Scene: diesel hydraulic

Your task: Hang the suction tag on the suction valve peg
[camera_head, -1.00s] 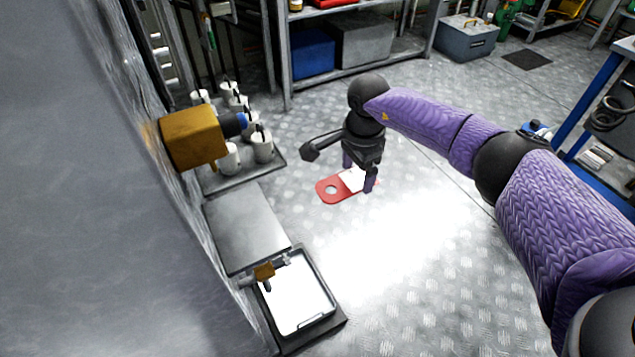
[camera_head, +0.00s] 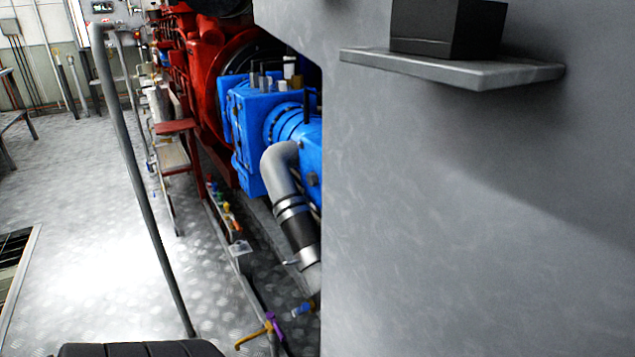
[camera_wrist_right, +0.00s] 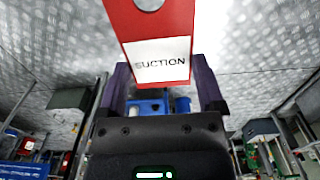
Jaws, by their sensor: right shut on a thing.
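The suction tag (camera_wrist_right: 158,58) is a red plate with a white label reading SUCTION; part of its hole shows at the top edge of the right wrist view. My right gripper (camera_wrist_right: 159,75) is shut on the tag, with one purple finger on each side of it. A grey hose (camera_head: 288,195) runs down from the blue machine (camera_head: 262,130) in the head view. Low down are a small blue-tipped fitting (camera_head: 301,309) and a pipe with a yellow handle (camera_head: 252,338) and a purple part. I cannot tell which is the suction valve peg. Neither gripper shows in the head view.
A grey wall (camera_head: 450,200) with a shelf (camera_head: 450,70) and dark box fills the right. A grey post (camera_head: 140,180) stands left of the red engine (camera_head: 205,70). Open metal floor (camera_head: 80,220) lies further left.

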